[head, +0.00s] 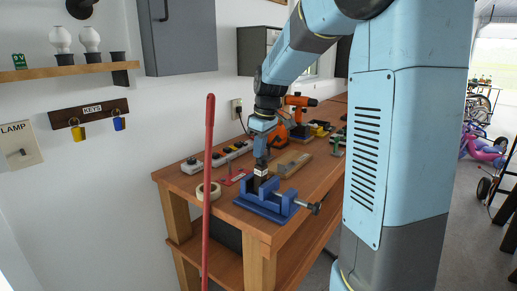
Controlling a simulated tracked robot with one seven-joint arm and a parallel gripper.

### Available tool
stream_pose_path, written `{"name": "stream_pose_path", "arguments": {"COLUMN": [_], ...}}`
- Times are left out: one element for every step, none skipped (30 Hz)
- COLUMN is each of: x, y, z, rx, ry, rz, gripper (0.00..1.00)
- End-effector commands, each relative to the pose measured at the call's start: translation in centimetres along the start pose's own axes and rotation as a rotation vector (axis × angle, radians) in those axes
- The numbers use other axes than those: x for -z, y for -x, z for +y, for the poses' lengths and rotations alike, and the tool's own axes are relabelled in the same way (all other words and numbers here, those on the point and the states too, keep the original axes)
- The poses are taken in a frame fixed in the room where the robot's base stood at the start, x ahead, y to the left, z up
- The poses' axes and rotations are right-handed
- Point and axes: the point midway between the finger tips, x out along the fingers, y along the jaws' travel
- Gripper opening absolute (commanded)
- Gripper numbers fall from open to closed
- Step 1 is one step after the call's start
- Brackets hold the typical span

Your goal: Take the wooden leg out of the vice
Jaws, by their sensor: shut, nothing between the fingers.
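The blue vice (264,205) sits on the near end of the wooden workbench, its handle pointing right. A short dark brown upright piece (259,183) stands at the vice jaws; it looks like the wooden leg, though it is small and partly covered. My gripper (261,172) points down directly above the vice, at the top of this piece. My gripper is shut with nothing held between its fingers. Whether the fingertips touch the piece cannot be told from this view.
A red pole (209,180) stands in front of the workbench (317,180). A tape roll (208,190) lies left of the vice. A flat wooden piece (292,165) lies behind it. Power strips, an orange drill (299,101) and other tools are farther back.

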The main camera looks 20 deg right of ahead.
Motion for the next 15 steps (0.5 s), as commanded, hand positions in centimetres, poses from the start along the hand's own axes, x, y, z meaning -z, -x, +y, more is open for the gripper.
{"name": "stream_pose_path", "arguments": {"x": [-0.6,-0.6,-0.6,-0.6,-0.5,-0.5,-0.5,-0.4,-0.4,-0.3,-0.3,-0.2,-0.2,-0.2,-0.2], "y": [-0.9,-0.9,-0.9,-0.8,-0.7,-0.5,-0.3,-0.1,0.2,0.4,0.5,0.6,0.6,0.6,0.7], "z": [-0.2,-0.2,-0.2,-0.1,-0.1,-0.1,-0.1,-0.1,-0.1,-0.1,-0.1,-0.1,-0.1,-0.1,-0.1], "rx": [0.015,0.015,0.014,0.014,0.014,0.014,0.014,0.014,0.014,0.013,0.013,0.012,0.013,0.014,0.016], "ry": [-0.004,-0.004,-0.004,-0.004,-0.004,-0.004,-0.004,-0.004,-0.004,-0.004,-0.004,-0.004,-0.004,-0.003,-0.003], "rz": [-0.018,-0.018,-0.018,-0.018,-0.017,-0.017,-0.017,-0.017,-0.017,-0.016,-0.016,-0.015,-0.016,-0.017,-0.019], "gripper": [0.0,0.0,0.0,0.0,0.0,0.0,0.0,0.0,0.0,0.0,0.0,0.0,0.0,0.0,0.0]}}
